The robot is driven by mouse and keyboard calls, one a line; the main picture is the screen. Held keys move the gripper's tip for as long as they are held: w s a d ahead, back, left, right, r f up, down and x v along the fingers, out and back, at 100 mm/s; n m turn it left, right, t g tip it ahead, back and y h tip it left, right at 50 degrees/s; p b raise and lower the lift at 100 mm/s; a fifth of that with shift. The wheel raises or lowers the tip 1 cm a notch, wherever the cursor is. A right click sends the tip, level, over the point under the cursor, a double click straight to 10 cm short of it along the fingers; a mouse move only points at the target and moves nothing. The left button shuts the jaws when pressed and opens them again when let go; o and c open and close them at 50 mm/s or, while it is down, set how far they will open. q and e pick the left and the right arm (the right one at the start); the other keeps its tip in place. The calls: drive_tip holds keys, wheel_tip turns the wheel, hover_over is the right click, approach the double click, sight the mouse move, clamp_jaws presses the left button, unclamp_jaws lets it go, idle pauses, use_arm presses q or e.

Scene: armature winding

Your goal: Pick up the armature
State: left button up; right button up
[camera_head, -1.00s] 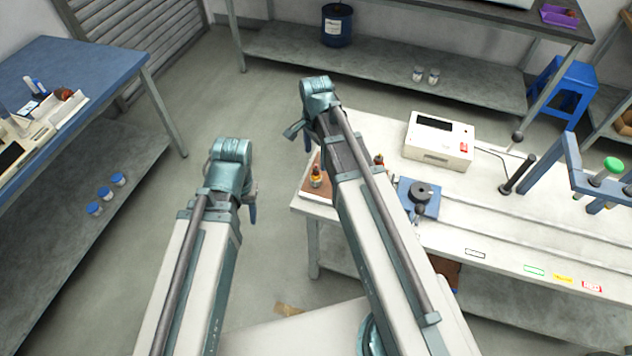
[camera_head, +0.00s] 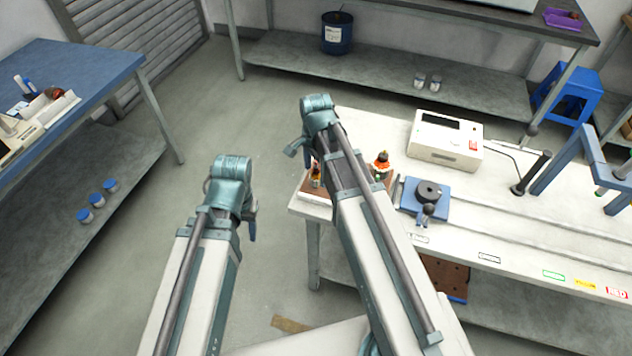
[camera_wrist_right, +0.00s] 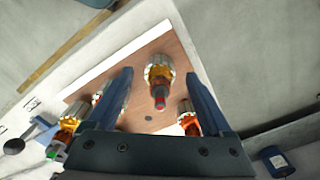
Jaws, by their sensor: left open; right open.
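Several armatures with copper windings stand on a brown board on the white bench. In the head view one armature (camera_head: 383,165) shows right of my right arm and another (camera_head: 315,173) left of it. The right wrist view shows the board (camera_wrist_right: 180,55) from above, with one armature (camera_wrist_right: 159,77) between and beyond the open fingers of my right gripper (camera_wrist_right: 160,95). Other armatures (camera_wrist_right: 70,124) stand near the fingers, partly hidden. In the head view my right gripper (camera_head: 297,148) is by the board's left side. My left gripper (camera_head: 252,222) is open and empty over the floor.
A blue fixture (camera_head: 424,200) with a black disc and a white instrument box (camera_head: 446,140) stand on the white bench right of the board. A blue table (camera_head: 75,75) is at the left. Floor between the tables is clear.

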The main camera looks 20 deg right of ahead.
wheel_tip(320, 180, down, 3)
drive_tip(key=shift+r+b, duration=0.2)
drive_tip(key=shift+b, duration=0.65)
use_arm(q)
wheel_tip(320, 180, down, 3)
drive_tip(key=shift+r, duration=0.2)
use_arm(e)
drive_tip(key=shift+r, duration=0.1)
clamp_jaws()
